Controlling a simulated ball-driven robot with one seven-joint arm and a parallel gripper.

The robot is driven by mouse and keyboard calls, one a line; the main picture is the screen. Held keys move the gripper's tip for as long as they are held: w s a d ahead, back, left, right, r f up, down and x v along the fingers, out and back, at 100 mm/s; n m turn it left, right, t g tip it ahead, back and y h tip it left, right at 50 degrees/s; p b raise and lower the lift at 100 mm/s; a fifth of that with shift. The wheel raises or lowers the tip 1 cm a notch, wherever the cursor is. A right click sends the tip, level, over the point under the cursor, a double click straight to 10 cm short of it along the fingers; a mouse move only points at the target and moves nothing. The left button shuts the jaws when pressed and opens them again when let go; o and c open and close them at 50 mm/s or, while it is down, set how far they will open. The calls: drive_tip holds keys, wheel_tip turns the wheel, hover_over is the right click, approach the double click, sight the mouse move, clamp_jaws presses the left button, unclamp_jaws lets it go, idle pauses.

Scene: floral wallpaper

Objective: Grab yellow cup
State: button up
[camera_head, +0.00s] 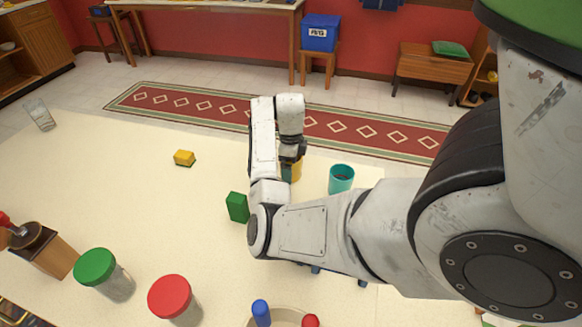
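A yellow cup (296,171) stands on the cream table beside a teal cup. My gripper (291,160) points down at the yellow cup, and my wrist and arm links hide much of the cup. The dark fingers overlap the cup's upper part in this view. I cannot tell whether they are open around it, touching it or shut on it.
The teal cup (341,179) is close on the right. A green block (237,207) and a yellow block (184,158) lie to the left. Red-lidded (172,297) and green-lidded (97,268) jars stand in front. A clear glass (40,115) is far left.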

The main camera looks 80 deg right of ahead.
drive_tip(key=c, duration=1.1)
